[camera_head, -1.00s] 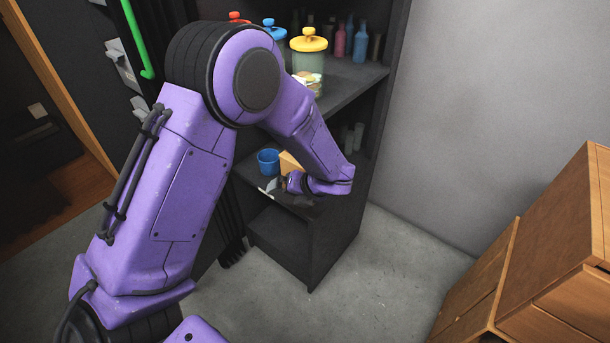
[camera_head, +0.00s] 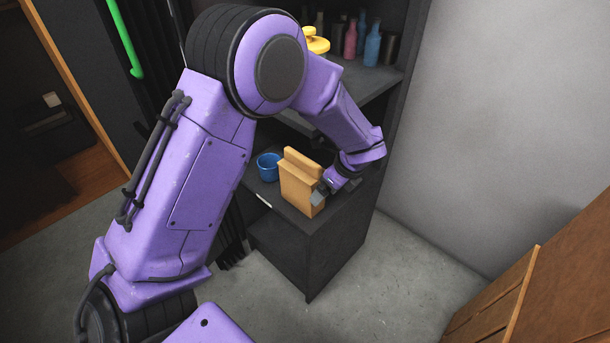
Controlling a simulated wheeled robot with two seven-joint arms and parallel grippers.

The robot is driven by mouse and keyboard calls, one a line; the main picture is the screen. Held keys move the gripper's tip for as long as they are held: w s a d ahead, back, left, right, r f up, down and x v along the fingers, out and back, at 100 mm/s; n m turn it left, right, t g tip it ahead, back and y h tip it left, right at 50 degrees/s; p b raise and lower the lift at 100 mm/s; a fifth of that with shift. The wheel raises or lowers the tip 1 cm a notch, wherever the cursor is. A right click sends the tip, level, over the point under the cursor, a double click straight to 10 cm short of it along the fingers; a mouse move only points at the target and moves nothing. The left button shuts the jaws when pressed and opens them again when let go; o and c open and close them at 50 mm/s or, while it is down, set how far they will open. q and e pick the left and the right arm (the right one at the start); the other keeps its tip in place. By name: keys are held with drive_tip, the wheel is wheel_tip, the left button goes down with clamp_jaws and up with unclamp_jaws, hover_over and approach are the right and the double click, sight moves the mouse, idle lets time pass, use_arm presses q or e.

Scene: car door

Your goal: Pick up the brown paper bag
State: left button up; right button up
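The brown paper bag (camera_head: 297,187) stands upright on the lower shelf board of the dark shelf unit, near its front edge. My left arm reaches across the view from the lower left. My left gripper (camera_head: 322,194) is at the bag's right side, with a grey finger overlapping its right edge. The far finger is hidden, so I cannot tell whether the gripper is open or shut, or whether it touches the bag. My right gripper is not in view.
A blue cup (camera_head: 268,167) stands just left of the bag. The dark shelf unit (camera_head: 330,250) holds several bottles (camera_head: 372,45) and a yellow-lidded jar (camera_head: 315,42) above. A grey wall is on the right. Wooden furniture (camera_head: 560,285) is at lower right.

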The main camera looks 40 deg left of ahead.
use_arm(q)
drive_tip(key=x, duration=0.8)
drive_tip(key=shift+f, duration=0.1)
drive_tip(key=shift+d, duration=0.1)
drive_tip(key=c, duration=0.9)
